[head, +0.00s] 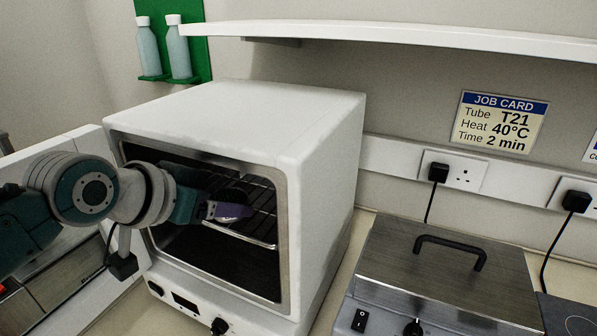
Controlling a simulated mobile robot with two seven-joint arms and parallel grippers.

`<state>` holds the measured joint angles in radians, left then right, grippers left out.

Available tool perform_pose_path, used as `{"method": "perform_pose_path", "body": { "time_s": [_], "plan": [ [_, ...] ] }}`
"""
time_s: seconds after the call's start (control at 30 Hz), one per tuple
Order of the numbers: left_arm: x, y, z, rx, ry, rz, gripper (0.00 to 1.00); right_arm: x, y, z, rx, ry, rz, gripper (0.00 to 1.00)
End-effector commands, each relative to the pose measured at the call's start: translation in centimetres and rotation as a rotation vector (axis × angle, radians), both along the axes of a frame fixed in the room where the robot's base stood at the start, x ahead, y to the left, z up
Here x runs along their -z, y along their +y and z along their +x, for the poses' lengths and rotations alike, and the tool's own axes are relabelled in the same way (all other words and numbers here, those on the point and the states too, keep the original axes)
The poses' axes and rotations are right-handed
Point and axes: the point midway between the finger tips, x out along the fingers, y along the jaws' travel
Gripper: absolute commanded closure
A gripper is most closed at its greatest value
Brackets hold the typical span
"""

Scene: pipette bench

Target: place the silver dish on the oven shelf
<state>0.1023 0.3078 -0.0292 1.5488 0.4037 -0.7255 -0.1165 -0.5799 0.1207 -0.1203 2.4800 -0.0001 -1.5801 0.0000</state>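The white oven (325,165) stands with its door open to the left and a wire shelf (262,225) inside. My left gripper (232,208) reaches through the opening from the left, with its purple-tipped end just above the shelf. A small rounded grey piece, which looks like part of the silver dish (232,193), shows right at the fingertips. The gripper hides most of it, so I cannot tell whether the fingers are closed on it or whether it touches the shelf. My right gripper is out of view.
The open oven door (75,143) is at the left. A metal-lidded bath (450,265) with a black handle stands at the right. A white wall shelf (400,35) runs above the oven. Two bottles (179,52) hang on a green holder. A job card (500,122) is on the wall.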

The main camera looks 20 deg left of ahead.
Motion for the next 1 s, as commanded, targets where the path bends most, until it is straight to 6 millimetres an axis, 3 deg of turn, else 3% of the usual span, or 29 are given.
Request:
{"method": "perform_pose_path", "body": {
  "time_s": [0.07, 0.1, 0.3, 0.67, 1.0],
  "plan": [
    [0.3, 0.0, 0.0, 0.000, 0.000, 0.000, 0.80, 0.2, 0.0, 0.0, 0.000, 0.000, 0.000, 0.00],
    [0.4, 0.0, 0.0, 0.000, 0.000, 0.000, 0.25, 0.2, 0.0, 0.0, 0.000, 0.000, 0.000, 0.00],
    [0.3, 0.0, 0.0, 0.000, 0.000, 0.000, 0.03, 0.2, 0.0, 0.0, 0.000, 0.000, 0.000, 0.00],
    [-0.2, 0.0, -0.2, 0.000, 0.000, 0.000, 0.00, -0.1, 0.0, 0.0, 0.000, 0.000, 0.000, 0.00],
    [-3.5, 0.5, -4.5, 0.002, 0.000, 0.002, 0.00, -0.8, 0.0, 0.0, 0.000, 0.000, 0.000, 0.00]
  ]
}}
